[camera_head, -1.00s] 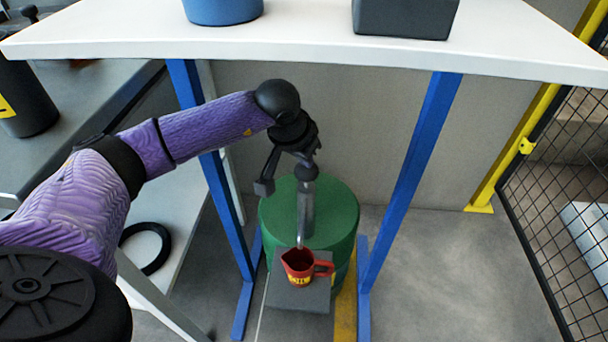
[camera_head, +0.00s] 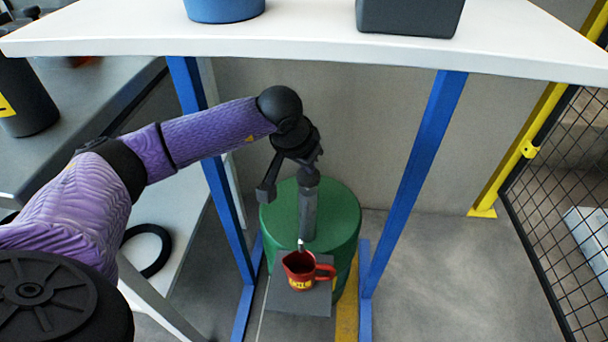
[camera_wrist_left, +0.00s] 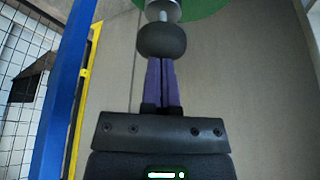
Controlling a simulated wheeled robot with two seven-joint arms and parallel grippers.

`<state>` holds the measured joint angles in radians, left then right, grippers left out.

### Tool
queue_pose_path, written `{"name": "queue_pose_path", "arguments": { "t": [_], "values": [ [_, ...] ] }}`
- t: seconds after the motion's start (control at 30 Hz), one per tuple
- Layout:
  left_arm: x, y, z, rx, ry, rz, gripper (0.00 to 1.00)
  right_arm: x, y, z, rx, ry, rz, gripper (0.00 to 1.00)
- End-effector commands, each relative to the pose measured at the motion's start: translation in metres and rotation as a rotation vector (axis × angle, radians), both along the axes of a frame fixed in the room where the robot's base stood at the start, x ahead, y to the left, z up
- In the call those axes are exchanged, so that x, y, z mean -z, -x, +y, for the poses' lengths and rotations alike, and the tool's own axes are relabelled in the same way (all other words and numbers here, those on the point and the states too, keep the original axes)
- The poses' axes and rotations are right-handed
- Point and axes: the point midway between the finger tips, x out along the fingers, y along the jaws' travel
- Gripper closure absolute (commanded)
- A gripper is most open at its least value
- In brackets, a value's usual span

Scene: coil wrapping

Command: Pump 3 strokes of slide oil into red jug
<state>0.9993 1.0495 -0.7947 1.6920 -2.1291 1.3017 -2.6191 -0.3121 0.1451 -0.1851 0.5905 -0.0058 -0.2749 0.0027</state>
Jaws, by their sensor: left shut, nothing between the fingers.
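A green drum (camera_head: 340,215) stands on the floor under the white shelf. A grey pump (camera_head: 309,215) with a dark knob (camera_head: 308,178) rises from its top. The pump's spout tip (camera_head: 301,243) is over the mouth of the red jug (camera_head: 299,277), which stands upright on a grey platform (camera_head: 290,303). My left gripper (camera_head: 308,160) is above the pump, close to the knob. In the left wrist view its purple fingers (camera_wrist_left: 162,62) are shut, with the round knob (camera_wrist_left: 161,40) directly beyond their tips. I cannot tell whether they touch. My right gripper is out of view.
The white shelf (camera_head: 300,48) spans above the drum on blue posts (camera_head: 420,160). A blue container (camera_head: 224,8) and a dark bin (camera_head: 410,16) stand on it. A grey bench (camera_head: 75,110) is at left. A mesh fence (camera_head: 555,200) is at right. Floor right of the drum is clear.

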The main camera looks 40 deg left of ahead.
Motion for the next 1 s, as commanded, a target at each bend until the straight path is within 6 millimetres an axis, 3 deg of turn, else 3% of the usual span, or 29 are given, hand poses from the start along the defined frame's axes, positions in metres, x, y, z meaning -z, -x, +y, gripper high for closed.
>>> {"name": "queue_pose_path", "arguments": {
  "t": [0.5,1.0],
  "values": [
    [-0.048,0.000,0.000,-0.001,0.000,-0.002,1.00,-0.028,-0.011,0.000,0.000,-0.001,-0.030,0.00],
    [-0.048,0.000,0.000,0.000,0.000,-0.001,1.00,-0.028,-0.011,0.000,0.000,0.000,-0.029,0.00]
  ]
}}
